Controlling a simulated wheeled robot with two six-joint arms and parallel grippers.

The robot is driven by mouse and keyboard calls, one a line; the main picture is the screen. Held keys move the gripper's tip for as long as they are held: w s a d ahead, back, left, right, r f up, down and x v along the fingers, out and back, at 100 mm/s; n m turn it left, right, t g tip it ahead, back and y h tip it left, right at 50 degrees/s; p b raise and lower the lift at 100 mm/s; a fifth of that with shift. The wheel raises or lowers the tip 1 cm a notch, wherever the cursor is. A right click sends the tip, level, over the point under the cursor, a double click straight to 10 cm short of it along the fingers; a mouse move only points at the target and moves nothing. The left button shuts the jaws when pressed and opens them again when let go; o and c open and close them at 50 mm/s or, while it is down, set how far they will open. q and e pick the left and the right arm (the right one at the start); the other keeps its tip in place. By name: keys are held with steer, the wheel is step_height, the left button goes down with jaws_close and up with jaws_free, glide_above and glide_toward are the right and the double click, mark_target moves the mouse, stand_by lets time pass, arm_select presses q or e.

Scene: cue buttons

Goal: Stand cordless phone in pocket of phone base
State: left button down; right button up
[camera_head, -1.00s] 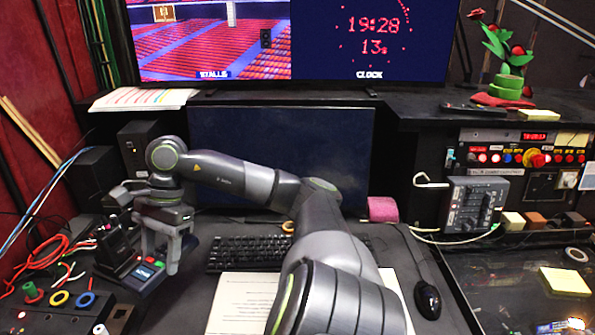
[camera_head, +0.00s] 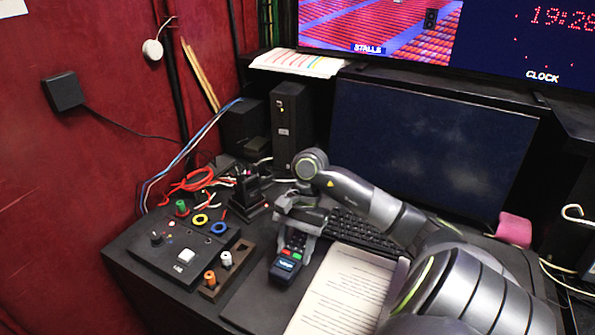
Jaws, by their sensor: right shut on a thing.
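The cordless phone (camera_head: 288,261) is a dark handset with a small lit blue screen and red and green keys. Its screen end points toward the front of the desk. My right gripper (camera_head: 296,238) is shut on it, with a finger on each side, and partly hides its far end. I cannot tell whether the phone touches the desk. A black upright holder, which looks like the phone base (camera_head: 251,196), stands just behind and left of the phone. The phone is apart from it. My left gripper is not in view.
A keyboard (camera_head: 362,236) and a printed sheet (camera_head: 345,290) lie right of the phone. A wooden block with pegs (camera_head: 226,268) and a switch panel (camera_head: 182,256) lie to its left.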

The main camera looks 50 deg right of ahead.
mark_target(295, 258)
step_height(295, 258, down, 3)
steer(key=shift+a+f+p, duration=0.1)
steer(key=shift+f+p, duration=0.05)
steer(key=shift+p, duration=0.3)
steer(key=shift+f, duration=0.15)
steer(key=shift+f+b, duration=0.15)
steer(key=shift+b, duration=0.2)
steer(key=o, duration=1.1)
